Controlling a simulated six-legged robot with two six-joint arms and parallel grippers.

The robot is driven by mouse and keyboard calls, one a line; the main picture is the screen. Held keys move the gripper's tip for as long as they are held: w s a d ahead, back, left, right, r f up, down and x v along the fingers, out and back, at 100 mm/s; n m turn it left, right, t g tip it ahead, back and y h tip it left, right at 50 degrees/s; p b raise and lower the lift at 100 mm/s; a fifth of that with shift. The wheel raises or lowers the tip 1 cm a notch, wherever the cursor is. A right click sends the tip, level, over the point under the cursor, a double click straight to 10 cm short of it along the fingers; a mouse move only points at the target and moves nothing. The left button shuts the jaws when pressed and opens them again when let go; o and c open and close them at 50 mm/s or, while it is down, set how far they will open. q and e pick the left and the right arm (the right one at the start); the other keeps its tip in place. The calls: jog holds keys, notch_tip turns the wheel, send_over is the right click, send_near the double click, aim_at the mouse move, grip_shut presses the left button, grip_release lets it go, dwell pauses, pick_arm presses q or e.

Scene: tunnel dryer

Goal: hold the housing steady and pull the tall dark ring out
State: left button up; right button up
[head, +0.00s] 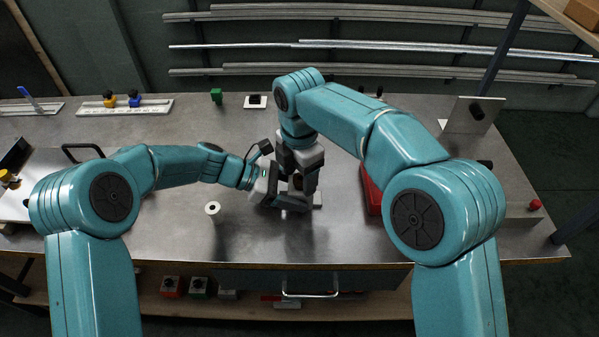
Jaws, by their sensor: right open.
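My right gripper (299,186) points down over the middle of the bench and is open. A dark part (297,183) shows between its fingers and looks like the tall dark ring, though I cannot make out its outline. My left gripper (281,199) reaches in from the left, low beside the same spot. Its fingers overlap the housing area, so I cannot tell whether they are shut on it. The housing is mostly hidden behind the two grippers. A pale edge (318,200) shows just to the right of them, perhaps part of a base under it.
A red bin (371,192) stands close to the right, partly behind my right arm. A white ring-topped piece (212,208) stands to the left. The front bench (250,243) is clear.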

aim_at(300, 178)
grip_shut()
jog(key=shift+r, duration=0.7)
dwell(0.8)
jog(key=shift+r, duration=1.45)
jog(key=shift+r, duration=1.65)
pick_arm(q)
jog(key=o, duration=1)
jog(key=shift+o, duration=0.2)
